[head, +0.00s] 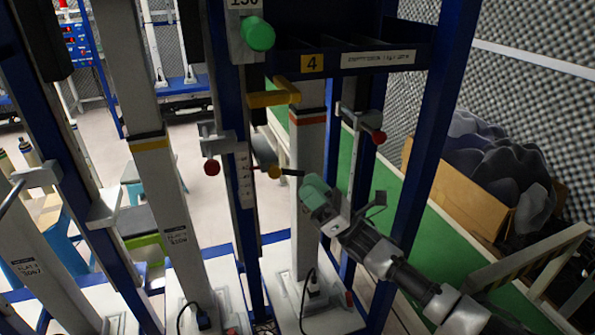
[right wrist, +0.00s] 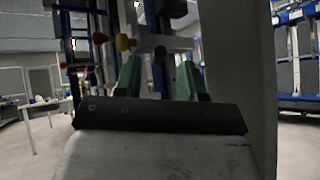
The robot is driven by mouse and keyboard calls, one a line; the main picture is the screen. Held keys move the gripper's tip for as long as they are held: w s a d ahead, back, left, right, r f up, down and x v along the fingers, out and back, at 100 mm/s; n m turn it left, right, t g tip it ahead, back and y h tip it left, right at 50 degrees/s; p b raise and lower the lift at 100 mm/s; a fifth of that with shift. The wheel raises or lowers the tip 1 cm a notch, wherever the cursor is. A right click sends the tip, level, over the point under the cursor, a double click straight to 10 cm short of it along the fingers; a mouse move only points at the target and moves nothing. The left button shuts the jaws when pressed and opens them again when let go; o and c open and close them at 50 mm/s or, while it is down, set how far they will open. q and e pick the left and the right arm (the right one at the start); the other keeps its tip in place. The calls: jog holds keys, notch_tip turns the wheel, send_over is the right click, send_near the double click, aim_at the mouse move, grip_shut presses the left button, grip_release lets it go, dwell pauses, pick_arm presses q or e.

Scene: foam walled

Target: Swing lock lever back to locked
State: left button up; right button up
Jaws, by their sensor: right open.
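The yellow knob also shows in the right wrist view (right wrist: 124,43), ahead and slightly left of the jaws. A yellow bar handle (head: 274,98) sits higher on the same rack. I cannot tell for certain which is the lock lever. My right gripper has green fingers, is open, and appears empty; its fingers stand apart in the right wrist view (right wrist: 158,80). Contact with the lever is not visible. My left gripper is not in view.
Red knobs on brackets stand at left (head: 211,168) and right (head: 378,137). A green knob (head: 258,34) is above. A pale column (head: 308,145) stands close behind my gripper. A blue post (head: 432,120) and a cardboard box of dark foam (head: 455,185) are at right.

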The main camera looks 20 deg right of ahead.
aim_at(297, 173)
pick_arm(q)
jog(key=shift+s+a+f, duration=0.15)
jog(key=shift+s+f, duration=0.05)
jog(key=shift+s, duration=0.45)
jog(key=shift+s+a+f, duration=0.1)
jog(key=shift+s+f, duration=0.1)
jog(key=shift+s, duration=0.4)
pick_arm(e)
jog(key=shift+x, duration=2.2)
jog(key=shift+c, duration=0.4)
grip_shut()
pick_arm(q)
jog(key=shift+p, duration=0.3)
